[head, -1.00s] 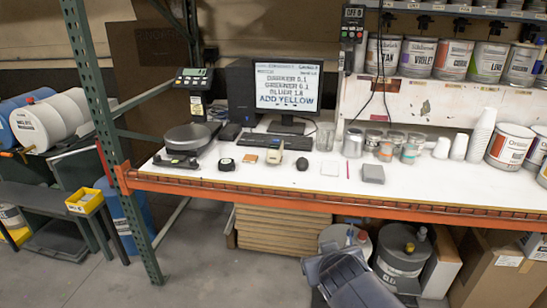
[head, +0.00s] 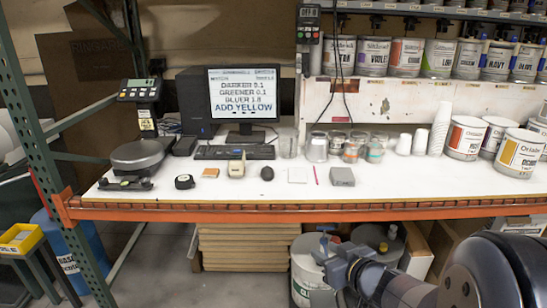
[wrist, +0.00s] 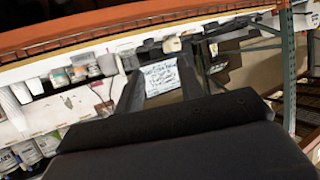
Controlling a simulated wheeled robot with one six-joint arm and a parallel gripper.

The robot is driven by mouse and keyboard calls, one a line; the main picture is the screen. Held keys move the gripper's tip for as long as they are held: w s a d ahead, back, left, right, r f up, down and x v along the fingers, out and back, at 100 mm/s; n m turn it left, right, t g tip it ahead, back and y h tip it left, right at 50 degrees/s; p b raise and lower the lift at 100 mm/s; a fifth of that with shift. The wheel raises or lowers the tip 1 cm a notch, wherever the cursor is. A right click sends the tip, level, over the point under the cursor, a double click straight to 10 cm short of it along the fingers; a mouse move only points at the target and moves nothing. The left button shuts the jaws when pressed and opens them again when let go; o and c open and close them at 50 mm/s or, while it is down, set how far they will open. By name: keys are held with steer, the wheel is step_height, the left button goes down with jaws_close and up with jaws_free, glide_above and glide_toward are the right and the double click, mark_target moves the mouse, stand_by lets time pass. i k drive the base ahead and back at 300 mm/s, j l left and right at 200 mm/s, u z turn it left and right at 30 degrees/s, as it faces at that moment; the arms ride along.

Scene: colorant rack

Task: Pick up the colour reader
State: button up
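A small beige device with a dark top, which looks like the colour reader (head: 236,165), stands on the white bench top in front of the keyboard. It is between a small orange-brown block (head: 210,173) and a black mouse (head: 267,173). I cannot pick it out clearly in the wrist view. My gripper (head: 340,262) is in front of the bench, below its orange front edge and well apart from the device. In the wrist view, two dark fingers (wrist: 160,78) stand apart with the monitor screen seen between them. Nothing is held.
The bench's orange beam (head: 250,206) runs along the front. A scale (head: 138,153), a tape measure (head: 184,182) and a grey box (head: 342,177) stand on the bench. The monitor (head: 244,97) is behind. Several cans and cups fill the right. A green upright (head: 45,165) bounds the left.

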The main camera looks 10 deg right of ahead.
mark_target(237, 162)
steer(key=i+j+z, duration=0.25)
steer(key=i+j, duration=0.15)
steer(key=j, duration=0.2)
steer(key=i+j+z, duration=0.3)
steer(key=j, duration=0.35)
steer(key=i+j+z, duration=0.1)
steer(key=i+j, duration=0.15)
steer(key=i+j+z, duration=0.15)
steer(key=j, duration=0.3)
steer(key=i+j, duration=0.15)
steer(key=j, duration=0.25)
steer(key=i+j, duration=0.1)
steer(key=j, duration=0.25)
